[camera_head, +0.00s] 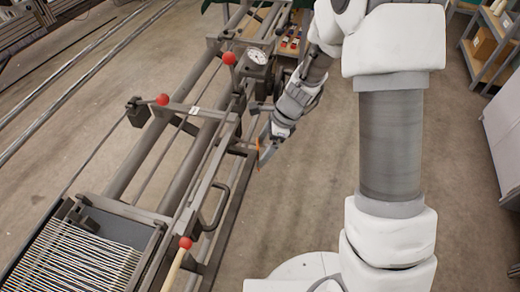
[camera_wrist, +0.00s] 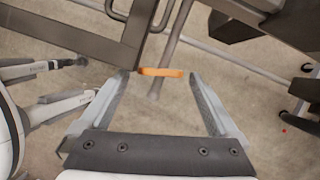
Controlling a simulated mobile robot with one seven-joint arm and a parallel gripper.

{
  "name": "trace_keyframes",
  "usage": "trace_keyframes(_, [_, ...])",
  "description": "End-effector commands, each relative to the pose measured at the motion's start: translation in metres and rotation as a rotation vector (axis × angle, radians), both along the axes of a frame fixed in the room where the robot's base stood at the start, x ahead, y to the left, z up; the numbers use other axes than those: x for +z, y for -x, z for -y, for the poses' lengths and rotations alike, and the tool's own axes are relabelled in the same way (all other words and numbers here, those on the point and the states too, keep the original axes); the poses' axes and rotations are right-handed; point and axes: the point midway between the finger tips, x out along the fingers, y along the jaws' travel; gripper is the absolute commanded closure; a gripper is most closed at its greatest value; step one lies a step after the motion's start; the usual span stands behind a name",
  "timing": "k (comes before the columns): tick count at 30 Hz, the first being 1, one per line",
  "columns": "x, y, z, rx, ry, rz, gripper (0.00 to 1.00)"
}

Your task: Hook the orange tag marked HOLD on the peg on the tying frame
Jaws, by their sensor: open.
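The orange tag (camera_wrist: 161,72) shows in the wrist view as a thin strip seen nearly edge-on, between and just beyond my fingertips. Its lettering cannot be read. My gripper (camera_wrist: 158,78) is open, with a gap between each finger and the tag. In the head view a small bit of orange (camera_head: 258,143) shows at my gripper (camera_head: 265,156), close to the right side of the tying frame (camera_head: 205,185).
Frame bars (camera_wrist: 85,32) and a bent handle (camera_wrist: 125,12) lie just beyond my fingertips. In the head view are red-knobbed levers (camera_head: 185,243), a dial gauge (camera_head: 257,56) and white warp threads (camera_head: 70,265).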

Motion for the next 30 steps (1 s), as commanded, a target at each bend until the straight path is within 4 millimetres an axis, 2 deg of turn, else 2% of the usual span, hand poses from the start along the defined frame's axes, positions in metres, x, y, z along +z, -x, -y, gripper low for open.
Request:
trace_keyframes(1, [0.015, -0.001, 0.005, -0.002, 0.000, 0.004, 0.03])
trace_keyframes(6, [0.054, -0.001, 0.021, -0.002, 0.000, 0.005, 0.03])
trace_keyframes(15, [0.116, 0.000, 0.047, -0.002, 0.000, 0.004, 0.03])
trace_keyframes(21, [0.136, 0.000, 0.056, -0.001, 0.000, 0.002, 0.03])
trace_keyframes(30, [0.144, 0.002, 0.058, 0.011, 0.001, 0.008, 0.03])
